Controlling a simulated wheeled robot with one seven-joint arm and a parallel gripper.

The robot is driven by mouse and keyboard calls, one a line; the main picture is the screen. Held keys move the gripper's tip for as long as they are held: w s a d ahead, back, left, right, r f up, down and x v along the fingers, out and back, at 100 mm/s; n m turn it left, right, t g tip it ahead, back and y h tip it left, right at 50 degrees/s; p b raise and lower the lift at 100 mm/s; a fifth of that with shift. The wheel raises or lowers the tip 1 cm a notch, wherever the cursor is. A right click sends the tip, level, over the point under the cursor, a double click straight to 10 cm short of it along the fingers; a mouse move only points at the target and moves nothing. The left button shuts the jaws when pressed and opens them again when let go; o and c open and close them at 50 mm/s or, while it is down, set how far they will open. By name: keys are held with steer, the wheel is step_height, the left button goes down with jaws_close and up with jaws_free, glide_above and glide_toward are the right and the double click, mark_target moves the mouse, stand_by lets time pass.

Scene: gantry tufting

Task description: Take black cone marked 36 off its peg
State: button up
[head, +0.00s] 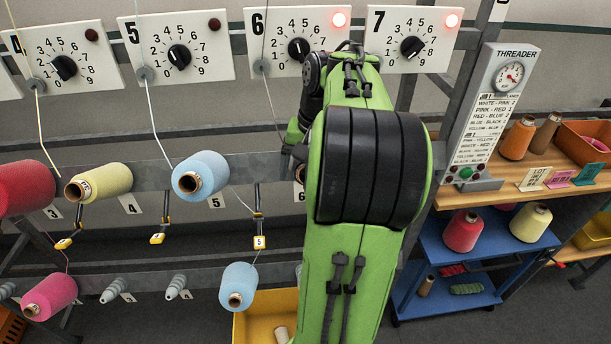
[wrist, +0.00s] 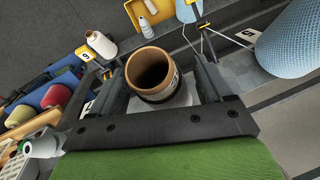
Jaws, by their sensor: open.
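A cone with a brown cardboard tube (wrist: 152,70) sits between the fingers of my gripper (wrist: 158,78) in the wrist view. Little of its dark winding shows, and a pale label edge is on the tube's right side; its number is not readable. My gripper is open, with one finger on either side of the cone. The peg is hidden from view. In the head view my green arm covers the gripper and nearly all of the cone at position 6.
A light blue cone (head: 197,172) hangs at position 5, close beside my arm; it also shows in the wrist view (wrist: 294,40). Another blue cone (head: 238,286) is below. A yellow bin (head: 258,325) stands under the rail. A blue cart (head: 425,245) is at right.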

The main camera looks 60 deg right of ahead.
steer(key=shift+r, duration=0.1)
steer(key=shift+c, duration=0.3)
steer(key=c, duration=1.3)
steer(key=shift+o, duration=0.2)
steer(key=shift+s+a+r+p, duration=0.35)
steer(key=shift+r+p, duration=0.15)
steer(key=shift+p, duration=0.2)
